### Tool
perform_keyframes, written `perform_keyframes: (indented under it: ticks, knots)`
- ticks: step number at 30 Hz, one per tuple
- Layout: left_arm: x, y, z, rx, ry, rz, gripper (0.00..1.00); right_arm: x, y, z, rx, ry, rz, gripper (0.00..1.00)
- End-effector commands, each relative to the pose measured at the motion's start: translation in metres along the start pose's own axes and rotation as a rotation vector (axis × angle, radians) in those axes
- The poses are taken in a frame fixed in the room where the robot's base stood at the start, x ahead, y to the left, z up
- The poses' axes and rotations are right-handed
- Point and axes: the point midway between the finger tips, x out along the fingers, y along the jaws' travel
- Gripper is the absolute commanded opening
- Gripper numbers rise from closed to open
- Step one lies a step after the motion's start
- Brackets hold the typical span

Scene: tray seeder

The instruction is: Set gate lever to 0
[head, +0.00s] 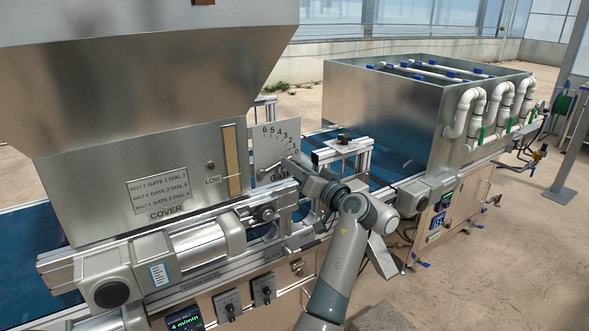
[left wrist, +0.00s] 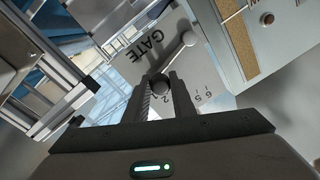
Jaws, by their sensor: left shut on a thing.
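The gate dial plate (head: 272,140) is a pale upright panel with numbers in an arc, next to the hopper. It also shows in the left wrist view (left wrist: 215,75). The gate lever (left wrist: 176,58) is a thin pale rod with a round pivot end and a ball knob (left wrist: 160,85). My left gripper (head: 291,162) is at the plate's lower right side; in the left wrist view its fingers (left wrist: 160,88) are shut around the knob. The lever points to the low-number side in the head view. The fingers hide part of the scale, so I cannot read the exact number. My right gripper is not in view.
The hopper (head: 120,130) with its label plate (head: 158,188) stands left of the dial, beside a tan level strip (head: 231,160). A metal rail (head: 200,220) runs below. A blue belt (head: 350,160) leads to a large metal box (head: 385,110) with white pipes.

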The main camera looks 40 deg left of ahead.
Motion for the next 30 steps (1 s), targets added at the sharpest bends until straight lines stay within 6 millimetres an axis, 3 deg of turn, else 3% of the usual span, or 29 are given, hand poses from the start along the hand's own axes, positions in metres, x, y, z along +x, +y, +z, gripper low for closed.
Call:
perform_keyframes:
  ticks: [11,12,13,30]
  knots:
    - [0.0005,0.0000,0.0014,0.009,-0.001,-0.001,0.00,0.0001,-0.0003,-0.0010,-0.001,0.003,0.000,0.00]
    - [0.0005,0.0000,0.0014,0.009,-0.001,-0.001,0.32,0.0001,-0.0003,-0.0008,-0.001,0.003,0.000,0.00]
    - [0.0005,0.0000,0.0014,0.009,-0.001,-0.001,0.40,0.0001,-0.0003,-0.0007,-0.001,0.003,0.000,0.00]
    - [0.0030,0.0000,0.0018,0.007,0.000,0.000,0.41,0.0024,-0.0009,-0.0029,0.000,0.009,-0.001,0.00]
